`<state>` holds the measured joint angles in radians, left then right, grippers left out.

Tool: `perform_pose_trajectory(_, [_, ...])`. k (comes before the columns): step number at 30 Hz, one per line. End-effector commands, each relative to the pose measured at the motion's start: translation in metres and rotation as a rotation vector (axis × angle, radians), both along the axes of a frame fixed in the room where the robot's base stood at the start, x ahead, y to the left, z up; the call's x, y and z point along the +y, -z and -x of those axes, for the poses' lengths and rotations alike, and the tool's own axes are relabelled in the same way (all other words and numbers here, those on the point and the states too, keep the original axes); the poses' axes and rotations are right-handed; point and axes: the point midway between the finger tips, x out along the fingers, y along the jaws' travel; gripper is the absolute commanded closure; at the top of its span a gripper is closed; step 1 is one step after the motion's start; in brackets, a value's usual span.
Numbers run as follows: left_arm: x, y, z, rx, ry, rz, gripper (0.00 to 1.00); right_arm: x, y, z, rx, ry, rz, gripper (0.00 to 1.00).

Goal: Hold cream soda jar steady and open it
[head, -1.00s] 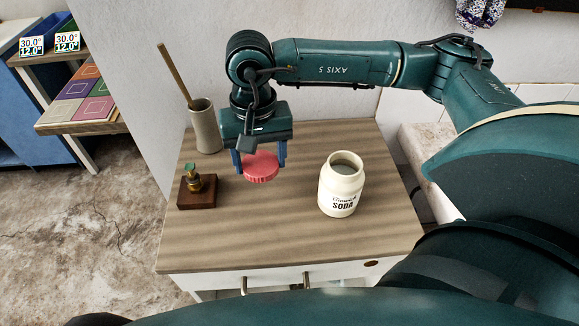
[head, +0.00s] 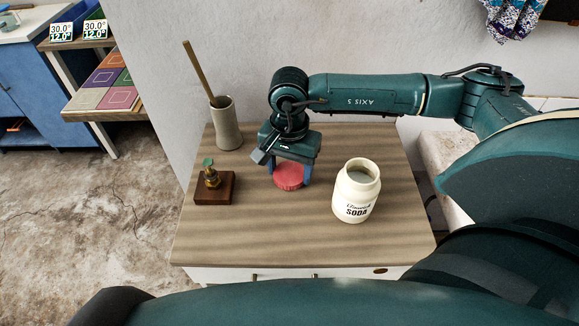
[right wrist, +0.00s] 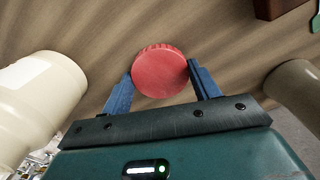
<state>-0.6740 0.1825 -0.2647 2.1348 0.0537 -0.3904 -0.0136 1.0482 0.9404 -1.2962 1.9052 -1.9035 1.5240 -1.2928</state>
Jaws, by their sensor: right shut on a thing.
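The cream soda jar (head: 356,196) stands upright on the wooden tabletop, right of centre in the head view, its mouth uncovered. It also shows at the left edge of the right wrist view (right wrist: 40,100). My right gripper (head: 291,178) is shut on the round red lid (head: 289,177), left of the jar and apart from it. My left gripper is out of view.
The small table (head: 300,243) also holds a beige holder with a wooden stick (head: 225,124) at the back left. A brown block with a brass and green fitting (head: 215,188) stands at the left. The tabletop's front middle is clear.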

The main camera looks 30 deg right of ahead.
Motion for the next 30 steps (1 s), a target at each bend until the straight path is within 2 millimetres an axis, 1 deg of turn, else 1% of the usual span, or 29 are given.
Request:
perform_pose_trajectory(2, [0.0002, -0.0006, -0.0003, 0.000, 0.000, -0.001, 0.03, 0.0000, 0.0036, -0.0003, -0.001, -0.001, 0.000, 0.66])
perform_pose_trajectory(7, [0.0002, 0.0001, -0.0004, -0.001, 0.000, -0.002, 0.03, 0.0001, 0.0034, -0.0004, -0.002, -0.001, 0.000, 0.66])
perform_pose_trajectory(11, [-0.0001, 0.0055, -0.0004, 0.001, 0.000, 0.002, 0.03, 0.0002, 0.0082, -0.0004, -0.001, -0.001, 0.000, 0.66])
perform_pose_trajectory(12, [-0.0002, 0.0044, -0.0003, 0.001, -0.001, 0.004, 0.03, 0.0002, 0.0069, -0.0004, -0.002, -0.001, 0.000, 0.38])
perform_pose_trajectory(18, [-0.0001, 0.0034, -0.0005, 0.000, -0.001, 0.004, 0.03, 0.0001, 0.0062, -0.0003, -0.001, -0.001, 0.000, 0.21])
perform_pose_trajectory(20, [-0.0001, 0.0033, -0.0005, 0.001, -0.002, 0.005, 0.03, 0.0001, 0.0062, -0.0003, -0.001, -0.001, 0.000, 0.17])
perform_pose_trajectory(26, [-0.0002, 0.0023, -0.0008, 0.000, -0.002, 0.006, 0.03, 0.0001, 0.0059, -0.0003, -0.001, -0.001, 0.000, 0.17])
perform_pose_trajectory(30, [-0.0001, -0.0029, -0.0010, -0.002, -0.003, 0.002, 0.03, 0.0001, -0.0006, -0.0007, -0.003, -0.001, 0.000, 0.17])
